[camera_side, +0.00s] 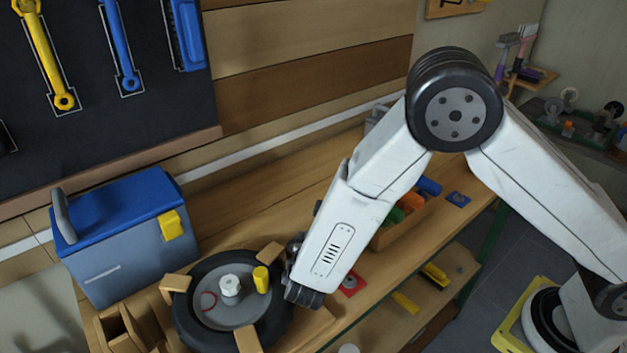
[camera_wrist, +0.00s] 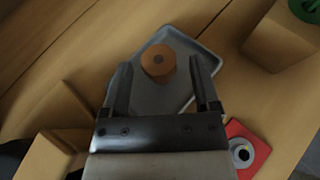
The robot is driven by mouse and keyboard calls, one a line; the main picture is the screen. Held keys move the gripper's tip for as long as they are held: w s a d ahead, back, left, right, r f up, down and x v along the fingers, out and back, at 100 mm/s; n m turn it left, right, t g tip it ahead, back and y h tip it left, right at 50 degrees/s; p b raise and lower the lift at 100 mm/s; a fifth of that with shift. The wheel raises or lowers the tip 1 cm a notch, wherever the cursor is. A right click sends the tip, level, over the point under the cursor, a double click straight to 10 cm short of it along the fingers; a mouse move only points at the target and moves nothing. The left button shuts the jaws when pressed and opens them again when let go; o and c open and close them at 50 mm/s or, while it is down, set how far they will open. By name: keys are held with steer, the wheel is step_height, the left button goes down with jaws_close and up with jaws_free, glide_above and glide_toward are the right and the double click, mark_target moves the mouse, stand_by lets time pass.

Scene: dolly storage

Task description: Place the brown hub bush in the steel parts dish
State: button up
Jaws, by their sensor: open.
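The brown hub bush (camera_wrist: 158,66) shows in the wrist view as a short brown cylinder with a small dark centre. It appears within the outline of the grey steel parts dish (camera_wrist: 151,99); I cannot tell if it rests on the dish's floor. My gripper (camera_wrist: 159,74) is open, one finger on each side of the bush, with a visible gap at the right finger. Contact at the left finger is unclear. In the side view my arm hides the dish, the bush and most of my gripper.
A black-tyred wheel (camera_side: 184,316) with a white hub and a yellow cylinder (camera_side: 262,279) lies among wooden blocks on the bench. A red square (camera_wrist: 248,133) with a ring sits right of my gripper. A blue-lidded box (camera_side: 127,250) and a wooden bin (camera_wrist: 276,45) stand nearby.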

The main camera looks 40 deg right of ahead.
steer(key=shift+s+a+r, duration=0.25)
steer(key=shift+a+r, duration=0.05)
steer(key=v, duration=1.1)
steer(key=shift+s+a, duration=0.1)
steer(key=shift+s, duration=0.05)
steer(key=shift+f, duration=0.1)
